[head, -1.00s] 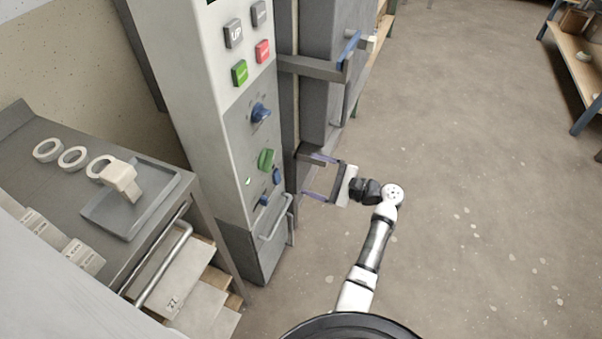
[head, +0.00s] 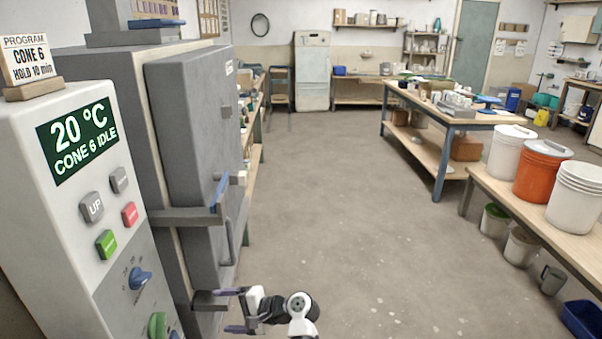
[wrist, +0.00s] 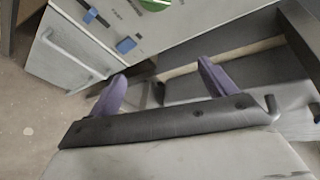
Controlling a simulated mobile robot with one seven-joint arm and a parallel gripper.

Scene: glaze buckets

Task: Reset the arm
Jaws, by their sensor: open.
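My gripper (head: 236,311) is at the bottom of the head view, in front of the lower part of the grey kiln (head: 188,130). It is open, with nothing between its fingers. In the wrist view its two purple fingers (wrist: 165,92) stand apart and point toward the control cabinet (wrist: 205,28). The fingers are close to the kiln and cabinet fronts; I cannot tell whether they touch anything. My arm's lower links are cut off by the bottom edge of the head view.
The control panel (head: 75,180) stands at left, its display reading 20 °C, CONE 6 IDLE. The kiln's handle bar (head: 180,216) juts out above my gripper. A bench (head: 545,215) with white buckets and an orange bucket (head: 541,172) is at right. The middle floor (head: 340,200) is clear.

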